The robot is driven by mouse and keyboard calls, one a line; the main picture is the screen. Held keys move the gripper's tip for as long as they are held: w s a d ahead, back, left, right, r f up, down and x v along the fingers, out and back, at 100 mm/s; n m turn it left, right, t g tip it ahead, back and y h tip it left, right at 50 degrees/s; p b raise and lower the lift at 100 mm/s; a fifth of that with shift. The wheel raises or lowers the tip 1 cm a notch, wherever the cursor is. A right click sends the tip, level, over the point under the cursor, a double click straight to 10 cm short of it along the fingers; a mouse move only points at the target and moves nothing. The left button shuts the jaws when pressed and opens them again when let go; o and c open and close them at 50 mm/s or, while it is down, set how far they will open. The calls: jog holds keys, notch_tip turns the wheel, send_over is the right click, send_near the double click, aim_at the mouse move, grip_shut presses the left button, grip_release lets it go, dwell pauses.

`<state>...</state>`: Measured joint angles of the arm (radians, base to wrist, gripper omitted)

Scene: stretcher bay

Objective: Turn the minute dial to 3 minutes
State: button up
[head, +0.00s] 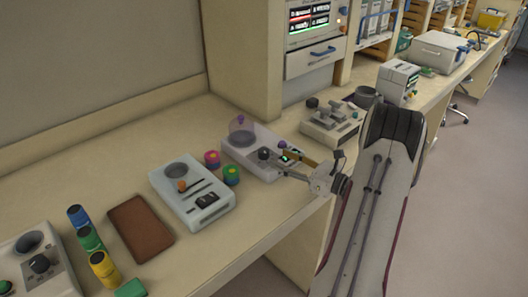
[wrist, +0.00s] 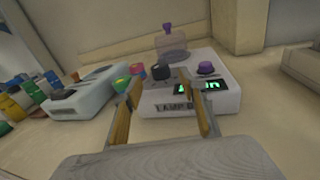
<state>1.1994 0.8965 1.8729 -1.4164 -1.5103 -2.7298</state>
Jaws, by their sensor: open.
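A white device (head: 232,153) with a clear dome and purple knob at its back stands at mid-table in the head view. It also fills the middle of the wrist view (wrist: 228,95). On its top are a black dial (wrist: 160,73), a purple button (wrist: 206,68) and a lit green display (wrist: 212,86), partly hidden by a finger. I cannot read the dial's setting. My gripper (wrist: 162,90) is open and empty, its tan-padded fingers spread at the device's front, with the black dial beyond and between them. In the head view my gripper (head: 284,163) is at the device's right side.
Magenta (head: 212,159) and green (head: 231,174) capped jars stand left of the device, beside another white device (head: 165,183) with an orange knob. A grey instrument (head: 330,122) stands to the right. A brown pad (head: 140,228) lies left.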

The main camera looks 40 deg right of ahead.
aim_at(268, 153)
jog(key=shift+w, duration=0.1)
jog(key=shift+x, duration=3.85)
jog(key=c, duration=1.1)
